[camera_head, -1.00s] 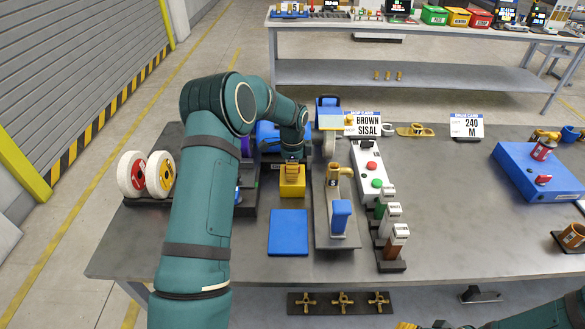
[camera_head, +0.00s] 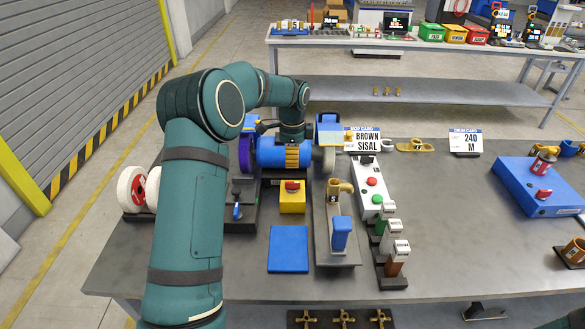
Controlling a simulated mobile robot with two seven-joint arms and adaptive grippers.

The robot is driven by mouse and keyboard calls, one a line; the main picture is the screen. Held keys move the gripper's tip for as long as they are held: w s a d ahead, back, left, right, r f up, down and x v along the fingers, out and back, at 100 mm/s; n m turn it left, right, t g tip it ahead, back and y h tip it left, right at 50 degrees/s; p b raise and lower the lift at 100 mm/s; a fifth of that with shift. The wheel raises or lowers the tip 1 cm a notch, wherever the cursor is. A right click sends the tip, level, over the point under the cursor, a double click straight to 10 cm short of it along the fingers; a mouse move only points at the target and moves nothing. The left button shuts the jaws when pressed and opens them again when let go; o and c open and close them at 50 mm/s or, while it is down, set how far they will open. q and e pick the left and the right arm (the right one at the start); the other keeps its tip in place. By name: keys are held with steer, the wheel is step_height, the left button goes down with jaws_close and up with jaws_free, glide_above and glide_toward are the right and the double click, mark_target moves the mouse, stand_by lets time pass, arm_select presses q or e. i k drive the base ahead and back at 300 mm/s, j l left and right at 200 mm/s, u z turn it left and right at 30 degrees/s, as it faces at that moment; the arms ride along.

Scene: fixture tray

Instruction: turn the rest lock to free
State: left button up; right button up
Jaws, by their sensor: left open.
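My left gripper (camera_head: 292,156) has orange fingers and is open, pointing down in front of the blue drum (camera_head: 268,152) of a machine at the back of the bench. A yellow box with a red button (camera_head: 292,197) stands just below it in the picture, apart from the fingers. No part is labelled as the rest lock. A small blue lever (camera_head: 237,212) stands on a dark fixture left of the yellow box. A grey plate (camera_head: 322,225) to the right bears a brass-coloured piece (camera_head: 339,188) and a blue upright handle (camera_head: 341,233). My right gripper is out of view.
A flat blue pad (camera_head: 288,249) lies in front of the yellow box. A white control box (camera_head: 367,178) and several coloured blocks stand right of the plate. White reels (camera_head: 131,189) are partly hidden behind my left arm. The bench's right middle is clear.

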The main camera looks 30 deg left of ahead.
mark_target(236, 214)
steer(key=k, duration=1)
